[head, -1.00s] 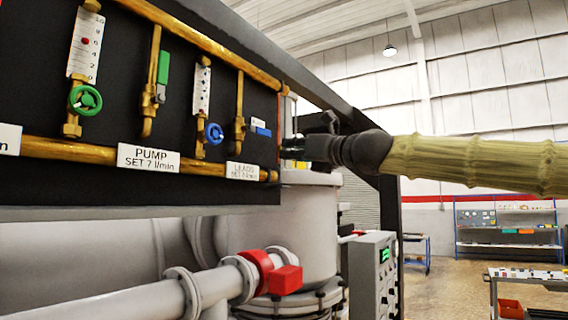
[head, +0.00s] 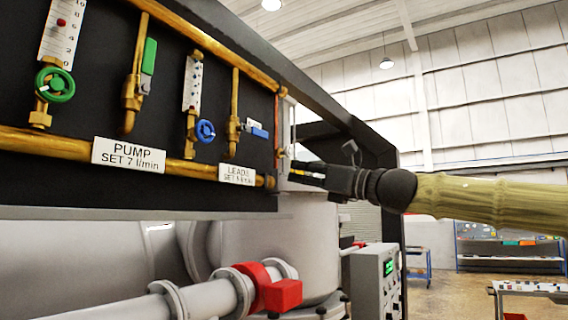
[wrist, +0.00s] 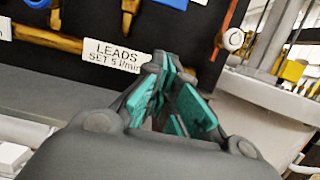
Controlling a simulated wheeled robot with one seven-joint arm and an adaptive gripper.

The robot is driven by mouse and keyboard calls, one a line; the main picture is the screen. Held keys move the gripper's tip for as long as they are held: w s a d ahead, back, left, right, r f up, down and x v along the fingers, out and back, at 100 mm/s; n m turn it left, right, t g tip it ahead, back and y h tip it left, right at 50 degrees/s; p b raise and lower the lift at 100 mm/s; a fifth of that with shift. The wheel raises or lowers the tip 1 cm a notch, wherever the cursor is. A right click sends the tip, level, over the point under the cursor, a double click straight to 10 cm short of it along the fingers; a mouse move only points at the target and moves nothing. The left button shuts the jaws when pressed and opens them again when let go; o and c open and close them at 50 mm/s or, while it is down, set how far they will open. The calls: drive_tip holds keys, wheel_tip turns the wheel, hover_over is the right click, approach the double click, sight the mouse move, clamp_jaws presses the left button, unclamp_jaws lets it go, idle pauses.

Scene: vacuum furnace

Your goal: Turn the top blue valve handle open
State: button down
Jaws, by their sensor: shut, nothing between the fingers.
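A blue lever handle (head: 259,132) sits on the rightmost brass valve of the black panel, lying roughly sideways. A blue round handwheel (head: 204,131) is to its left, below a flow gauge. My gripper (head: 300,172) is to the right of and below the lever, apart from it, near the panel's right edge. In the wrist view, my gripper (wrist: 172,88) shows its teal finger pads, shut with nothing held, below and right of the LEADS label (wrist: 113,54). The blue lever (wrist: 171,3) is cut off at that view's top edge.
A green handwheel (head: 55,85) and green lever (head: 149,56) are farther left. Brass pipes (head: 60,143) cross the panel. Below are a grey vessel and a pipe with a red fitting (head: 270,288). A grey control box (head: 375,280) stands lower right.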

sight(255, 131)
drive_tip(key=w+a+r+p, duration=0.4)
drive_tip(key=w+a+r, duration=0.1)
drive_tip(key=a+r, duration=0.1)
drive_tip(key=shift+w+a+p, duration=0.2)
drive_tip(key=shift+a+p, duration=0.2)
drive_tip(key=shift+a, duration=0.5)
drive_tip(key=shift+s+d+r, duration=0.1)
drive_tip(key=shift+d+r+n+p, duration=0.1)
drive_tip(key=shift+r+n+p, duration=0.25)
drive_tip(key=shift+n, duration=0.15)
